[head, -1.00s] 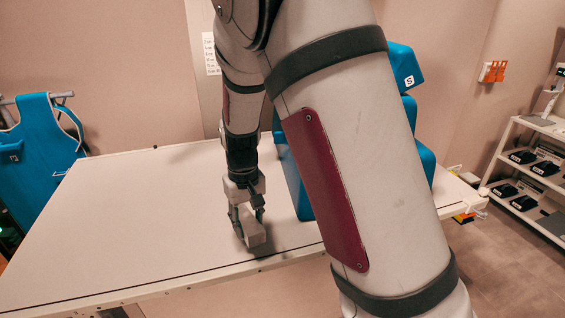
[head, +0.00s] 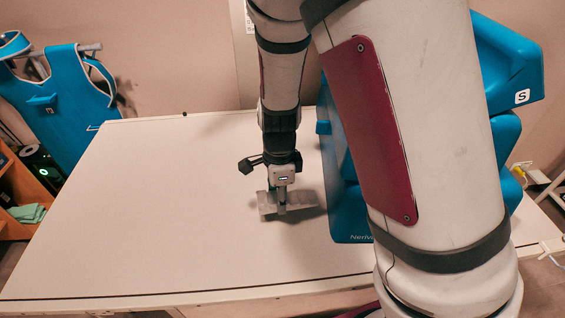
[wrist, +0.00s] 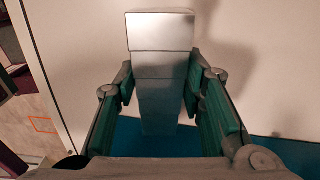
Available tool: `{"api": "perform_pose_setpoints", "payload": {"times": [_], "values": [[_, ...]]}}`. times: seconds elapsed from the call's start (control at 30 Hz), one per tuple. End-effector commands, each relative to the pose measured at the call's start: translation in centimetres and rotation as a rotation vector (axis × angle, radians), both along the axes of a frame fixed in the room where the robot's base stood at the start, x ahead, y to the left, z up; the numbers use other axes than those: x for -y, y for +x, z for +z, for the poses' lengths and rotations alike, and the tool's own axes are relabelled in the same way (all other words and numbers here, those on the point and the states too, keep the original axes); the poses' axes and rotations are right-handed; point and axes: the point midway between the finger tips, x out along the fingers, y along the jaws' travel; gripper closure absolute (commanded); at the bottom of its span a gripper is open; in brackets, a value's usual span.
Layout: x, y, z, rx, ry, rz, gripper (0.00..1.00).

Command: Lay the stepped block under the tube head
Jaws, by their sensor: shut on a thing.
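The stepped block (head: 267,203) is a pale grey bar held crosswise in my gripper (head: 282,208), low over the white tabletop. I cannot tell whether it touches the table. In the wrist view the block (wrist: 160,70) runs lengthwise between the green-padded fingers of my gripper (wrist: 162,95), with a step edge near its far end. A blue machine (head: 345,205) stands on the table just right of the block. Its blue upper part (head: 505,65), marked S, shows behind my arm; it may be the tube head. My arm hides much of the machine.
The white table (head: 170,230) is clear to the left and in front of the gripper. A blue apron (head: 65,105) hangs on a rack at the left. An orange shelf (head: 15,185) with green cloths stands at the far left.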

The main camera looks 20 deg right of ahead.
Motion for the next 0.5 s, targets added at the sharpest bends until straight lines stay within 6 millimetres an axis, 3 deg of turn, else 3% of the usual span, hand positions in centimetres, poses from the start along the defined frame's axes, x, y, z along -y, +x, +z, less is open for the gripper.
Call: {"api": "perform_pose_setpoints", "payload": {"times": [0.17,0.5], "values": [[0.0,0.2,0.0,0.003,-0.002,-0.078,1.0],[1.9,7.3,-0.8,0.003,-0.002,-0.083,1.0]]}}
